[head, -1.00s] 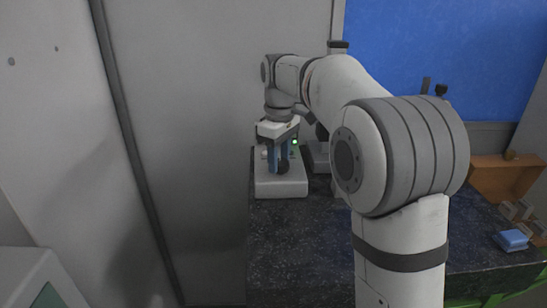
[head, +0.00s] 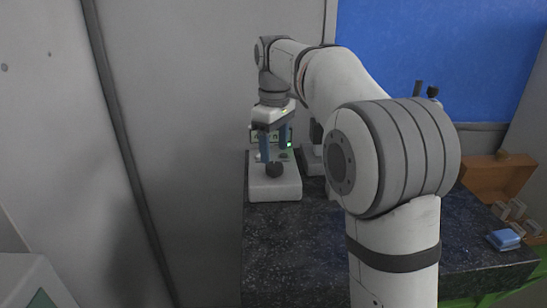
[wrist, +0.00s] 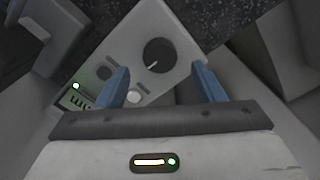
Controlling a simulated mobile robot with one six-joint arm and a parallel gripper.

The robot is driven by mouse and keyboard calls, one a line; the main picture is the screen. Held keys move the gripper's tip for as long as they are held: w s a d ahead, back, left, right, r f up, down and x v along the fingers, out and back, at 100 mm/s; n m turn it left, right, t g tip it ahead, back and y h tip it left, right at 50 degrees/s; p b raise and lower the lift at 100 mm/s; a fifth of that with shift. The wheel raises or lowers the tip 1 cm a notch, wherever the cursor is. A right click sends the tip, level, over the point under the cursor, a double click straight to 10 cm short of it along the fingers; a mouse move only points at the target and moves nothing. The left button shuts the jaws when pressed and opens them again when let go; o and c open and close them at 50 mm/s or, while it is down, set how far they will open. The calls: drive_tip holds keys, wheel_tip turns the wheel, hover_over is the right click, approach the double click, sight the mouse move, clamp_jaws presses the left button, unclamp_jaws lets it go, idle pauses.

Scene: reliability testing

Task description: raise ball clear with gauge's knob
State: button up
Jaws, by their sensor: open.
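The gauge (head: 286,189) is a pale box on the dark worktop, with a black round knob (head: 274,169) on its near part and a small display with a green light at its back. In the wrist view the knob (wrist: 159,54) has a white pointer mark. My gripper (head: 273,158) is open, its blue fingers above and behind the knob, not holding it. In the wrist view the gripper (wrist: 162,78) has its fingers spread either side, apart from the knob. A small pale round piece (wrist: 134,96) shows on the panel; I cannot tell whether it is the ball.
Another grey device (head: 313,160) stands right beside the gauge, partly behind my arm. A brown box (head: 490,178), several clear pieces and a blue block (head: 503,239) lie at the right. A grey wall panel rises at the left. The worktop (head: 285,250) in front of the gauge is clear.

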sight(275, 165)
drive_tip(key=shift+r, duration=1.75)
drive_tip(key=shift+d+r+n+y+p, duration=0.1)
drive_tip(key=shift+d+n+y+p, duration=0.35)
drive_tip(key=shift+p, duration=0.45)
wheel_tip(275, 165, down, 8)
drive_tip(key=n+y+p, duration=0.1)
drive_tip(key=p, duration=0.1)
drive_tip(key=n+t+y+p, duration=0.1)
drive_tip(key=n+y+p, duration=0.1)
drive_tip(key=shift+a+n+p, duration=0.15)
drive_tip(key=shift+n+p, duration=0.1)
drive_tip(key=shift+p, duration=0.05)
drive_tip(key=shift+s, duration=0.1)
drive_tip(key=shift+c, duration=0.2)
